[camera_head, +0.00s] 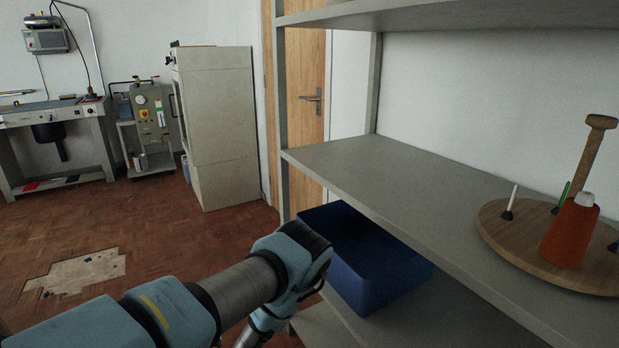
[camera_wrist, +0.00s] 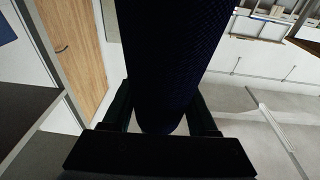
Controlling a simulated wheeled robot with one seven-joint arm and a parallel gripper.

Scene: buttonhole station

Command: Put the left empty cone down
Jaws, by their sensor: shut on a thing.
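My gripper (camera_wrist: 164,108) shows in the wrist view, with one finger on each side of a dark, finely textured cone (camera_wrist: 170,50). The gripper is shut on this cone, which fills the middle of the view; its far end runs out of the top. I take it to be the empty cone, but it is too dark to see any detail. In the head view my arm reaches in from the bottom left, and the gripper and the held cone are out of sight below. A blue bin (camera_head: 399,284) stands on the lower shelf, its inside dark.
The grey shelf (camera_head: 365,170) above the bin carries a round wooden board (camera_head: 510,235) with thin pegs, an orange cone (camera_head: 570,235) and a wooden post (camera_head: 592,150). A shelf upright (camera_head: 283,120) stands near my arm. The floor at left is open; machines stand against the wall.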

